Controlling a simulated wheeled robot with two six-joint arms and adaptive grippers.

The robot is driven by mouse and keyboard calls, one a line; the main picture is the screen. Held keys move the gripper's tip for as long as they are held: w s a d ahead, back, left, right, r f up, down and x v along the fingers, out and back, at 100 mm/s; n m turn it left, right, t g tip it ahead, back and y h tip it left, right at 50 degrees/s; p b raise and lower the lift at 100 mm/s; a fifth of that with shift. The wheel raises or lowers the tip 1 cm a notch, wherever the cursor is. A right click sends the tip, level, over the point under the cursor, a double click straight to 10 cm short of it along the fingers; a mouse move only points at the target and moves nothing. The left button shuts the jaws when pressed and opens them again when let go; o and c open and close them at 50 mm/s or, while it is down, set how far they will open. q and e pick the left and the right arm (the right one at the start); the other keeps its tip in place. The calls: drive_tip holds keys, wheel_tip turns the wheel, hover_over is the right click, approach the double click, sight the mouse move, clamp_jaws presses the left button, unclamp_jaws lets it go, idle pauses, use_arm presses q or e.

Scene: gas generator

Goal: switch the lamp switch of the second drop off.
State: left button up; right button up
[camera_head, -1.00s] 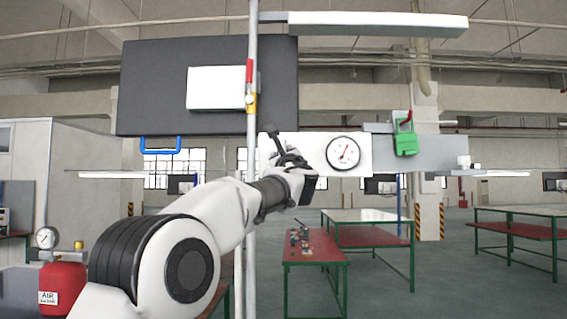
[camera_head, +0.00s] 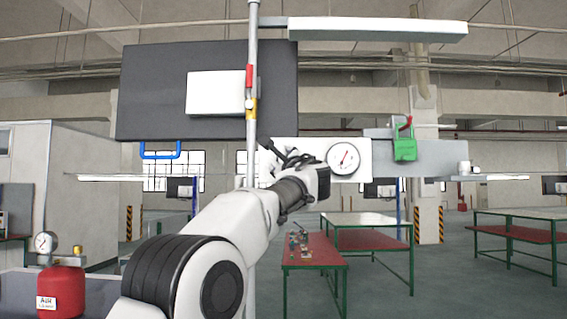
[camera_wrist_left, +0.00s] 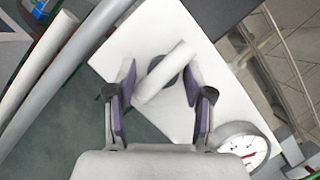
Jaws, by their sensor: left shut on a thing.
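A white panel (camera_head: 362,173) with a round gauge (camera_head: 343,159) is behind my left gripper (camera_head: 284,156). In the left wrist view, the lamp switch (camera_wrist_left: 165,72) is a short white cylindrical lever lying diagonally on a dark round base on this panel. The two fingers of my left gripper (camera_wrist_left: 160,84) sit on either side of the lever and are shut on it. In the head view, the gripper and wrist hide the switch. My right gripper is in neither view.
A grey pipe (camera_head: 251,60) with a red-handled valve (camera_head: 249,77) rises just left of the gripper. A lamp bar (camera_head: 378,30) is above. A red air tank (camera_head: 62,290) stands at lower left.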

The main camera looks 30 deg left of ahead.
use_arm(q)
drive_tip(key=o, duration=1.2)
drive_tip(key=shift+c, duration=0.2)
drive_tip(key=shift+s+d, duration=0.1)
drive_tip(key=shift+d, duration=0.05)
drive_tip(key=v, duration=1.2)
